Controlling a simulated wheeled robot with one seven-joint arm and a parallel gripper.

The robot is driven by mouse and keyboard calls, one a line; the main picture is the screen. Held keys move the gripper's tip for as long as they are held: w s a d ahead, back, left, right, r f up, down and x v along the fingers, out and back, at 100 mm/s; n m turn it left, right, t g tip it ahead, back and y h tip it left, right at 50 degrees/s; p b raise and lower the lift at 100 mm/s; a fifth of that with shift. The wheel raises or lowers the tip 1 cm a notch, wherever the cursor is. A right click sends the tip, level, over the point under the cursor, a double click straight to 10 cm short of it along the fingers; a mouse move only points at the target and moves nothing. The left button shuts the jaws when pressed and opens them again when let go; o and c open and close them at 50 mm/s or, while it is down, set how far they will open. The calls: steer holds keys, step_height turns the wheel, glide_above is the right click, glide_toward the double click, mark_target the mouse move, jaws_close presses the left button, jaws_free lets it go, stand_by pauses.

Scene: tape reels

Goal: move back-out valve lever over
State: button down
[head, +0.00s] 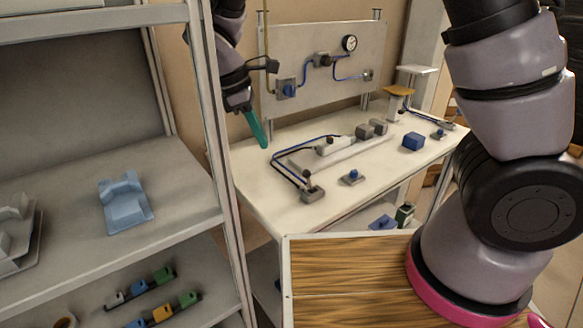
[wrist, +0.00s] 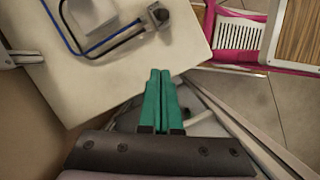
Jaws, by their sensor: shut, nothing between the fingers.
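My gripper (head: 263,142) has teal fingers, shut with nothing between them. It hangs above the left end of the white workbench (head: 249,171), apart from everything. In the wrist view the closed fingertips (wrist: 160,73) point toward the bench edge. A small grey valve block (head: 312,194) with a short upright lever stands at the bench's front left, joined to blue and black hoses. It also shows in the wrist view (wrist: 158,16), beyond my fingertips. It looks like the lever valve of the task, but no label is readable. I cannot tell which way the lever leans.
A grey cylinder unit (head: 335,146) lies mid-bench, with a blue-button block (head: 352,178) in front. A shelf rack (head: 160,188) stands close at left. My arm covers the right side.

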glide_toward(309, 180)
steer(key=shift+w+a+f, duration=0.1)
steer(key=shift+a+f, duration=0.05)
steer(key=shift+f, duration=0.75)
steer(key=shift+w+a+f, duration=0.1)
steer(key=shift+a+f, duration=0.05)
steer(key=shift+f, duration=0.75)
steer(key=shift+w+a+f, duration=0.1)
steer(key=shift+f, duration=0.75)
